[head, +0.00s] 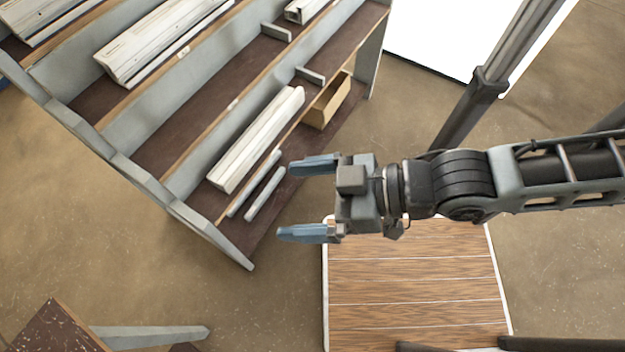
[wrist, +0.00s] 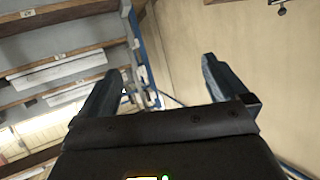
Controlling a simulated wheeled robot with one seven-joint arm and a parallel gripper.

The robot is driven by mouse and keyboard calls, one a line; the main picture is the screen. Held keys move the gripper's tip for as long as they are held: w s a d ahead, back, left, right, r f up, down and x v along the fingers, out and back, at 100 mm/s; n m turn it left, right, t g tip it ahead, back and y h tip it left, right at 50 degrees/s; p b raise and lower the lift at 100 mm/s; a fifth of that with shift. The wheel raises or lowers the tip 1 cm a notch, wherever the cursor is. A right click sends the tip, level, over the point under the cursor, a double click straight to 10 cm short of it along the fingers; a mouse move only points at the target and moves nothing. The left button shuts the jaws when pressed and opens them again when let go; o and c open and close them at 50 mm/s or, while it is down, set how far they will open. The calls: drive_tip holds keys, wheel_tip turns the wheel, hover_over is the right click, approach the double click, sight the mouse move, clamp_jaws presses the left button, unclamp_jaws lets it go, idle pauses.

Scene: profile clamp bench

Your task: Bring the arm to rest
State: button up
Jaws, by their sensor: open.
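My gripper (head: 308,198) is open, with its two blue-grey fingers spread apart and nothing between them. In the head view it points left, in front of the lower end of the shelf rack (head: 222,240), with my arm reaching in from the right. In the wrist view both fingers (wrist: 160,85) show wide apart, with the rack at the left and a plain tan surface behind.
White profiles (head: 257,138) lie on a rack shelf, with thin strips (head: 265,193) near the gripper. A cardboard box (head: 328,100) sits on the rack. A slatted wooden board (head: 415,280) lies below my arm. Open floor (head: 110,240) shows at lower left.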

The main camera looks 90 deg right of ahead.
drive_tip(key=r, duration=0.1)
drive_tip(key=s+r+n, duration=0.1)
drive_tip(key=r, duration=0.1)
drive_tip(key=r+n+t+y, duration=0.1)
drive_tip(key=r, duration=0.1)
drive_tip(key=shift+s+a, duration=0.15)
drive_tip(key=shift+a, duration=0.2)
drive_tip(key=shift+f+b, duration=0.75)
drive_tip(key=shift+f, duration=0.1)
